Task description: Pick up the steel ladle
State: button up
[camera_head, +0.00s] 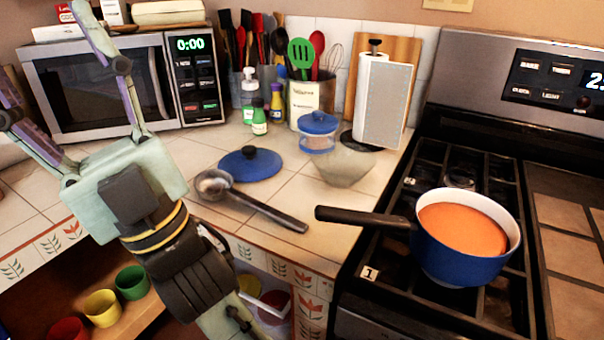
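The steel ladle (258,205) lies on the tiled counter. Its round bowl is at the left, and its dark grey handle runs right and toward the counter's front edge. My gripper (45,50) is at the left, in front of the microwave, with its two fingers spread wide and nothing between them. The fingers point up and left, away from the ladle. The gripper's pale body is left of the ladle's bowl, apart from it in the picture. The ladle is fully visible.
A blue lid (250,164) lies just behind the ladle. A glass bowl (345,165) and a blue-lidded jar (318,132) stand to its right rear. A blue pot (452,262) of orange soup sits on the stove, its handle reaching toward the counter. The microwave (105,90) stands behind my gripper.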

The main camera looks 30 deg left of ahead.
aim_at(213, 184)
jog(key=k+j, duration=0.2)
jog(key=j, duration=0.15)
jog(key=k+j, duration=0.2)
jog(key=j, duration=0.55)
jog(key=i+j, duration=0.1)
jog(key=j, duration=0.25)
